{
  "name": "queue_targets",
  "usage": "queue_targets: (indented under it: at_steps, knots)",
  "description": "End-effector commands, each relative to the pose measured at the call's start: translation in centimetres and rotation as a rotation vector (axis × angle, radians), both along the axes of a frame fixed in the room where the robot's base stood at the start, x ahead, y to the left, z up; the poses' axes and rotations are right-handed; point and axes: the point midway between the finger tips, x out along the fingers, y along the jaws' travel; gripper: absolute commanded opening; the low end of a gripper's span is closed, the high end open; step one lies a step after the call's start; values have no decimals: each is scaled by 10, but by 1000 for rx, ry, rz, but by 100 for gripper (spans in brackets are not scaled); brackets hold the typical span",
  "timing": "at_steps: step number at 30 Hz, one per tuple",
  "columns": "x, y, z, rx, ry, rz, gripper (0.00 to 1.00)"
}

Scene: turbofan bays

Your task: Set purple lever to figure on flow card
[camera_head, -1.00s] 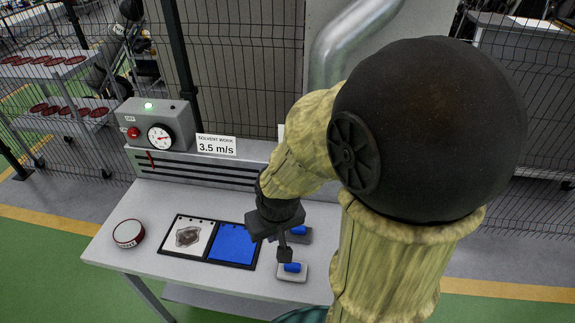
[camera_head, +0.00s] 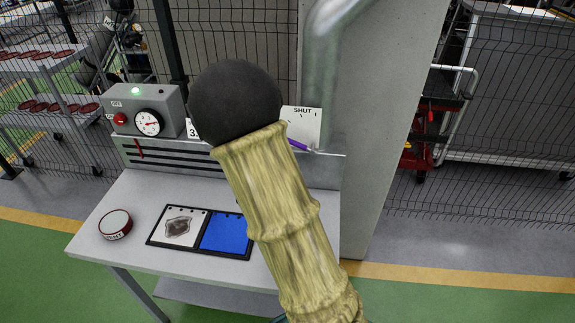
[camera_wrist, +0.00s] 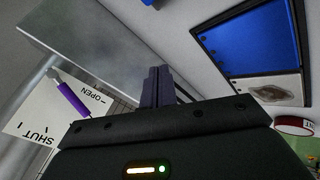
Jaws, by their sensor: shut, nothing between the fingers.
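The purple lever (camera_head: 298,145) shows just right of my arm in the head view, in front of a white plate (camera_head: 303,124) marked SHUT. In the wrist view the lever (camera_wrist: 73,100) lies slanted across the plate (camera_wrist: 40,122), between the words OPEN and SHUT. My gripper (camera_wrist: 157,86) is shut and empty, apart from the lever; my arm hides it in the head view. The flow card (camera_head: 193,130) is mostly hidden by my arm now; earlier it read SOLVENT WORK 3.5 m/s. A round dial gauge (camera_head: 148,122) has a red needle.
The grey bench (camera_head: 130,205) carries a black-framed tray (camera_head: 157,241) with a stained white pad (camera_head: 182,226) and a blue pad (camera_head: 226,233). A round red-and-white tin (camera_head: 115,224) stands at left. A silver duct (camera_head: 325,90) rises behind the plate.

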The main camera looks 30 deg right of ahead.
Motion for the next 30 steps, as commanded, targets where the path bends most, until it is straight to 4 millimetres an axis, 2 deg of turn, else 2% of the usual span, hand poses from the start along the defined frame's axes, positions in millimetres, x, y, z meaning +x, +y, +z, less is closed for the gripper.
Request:
queue_targets:
  at_steps: [1, 4, 8, 12, 15, 18, 21, 24, 30]
  knots:
    - [10, -11, -25, -110, -5, 28, 0]
    - [26, -36, -44, -357, -14, 82, 0]
    - [42, -64, -57, -718, 9, 144, 0]
    - [51, -82, -56, -1143, 78, 191, 0]
    - [55, -82, -48, -1458, 148, 199, 0]
    - [54, -73, -37, -1741, 225, 179, 0]
    - [52, -61, -27, -1936, 289, 143, 0]
    - [50, -54, -20, -2030, 323, 115, 0]
    - [49, -53, -17, -2047, 333, 110, 0]
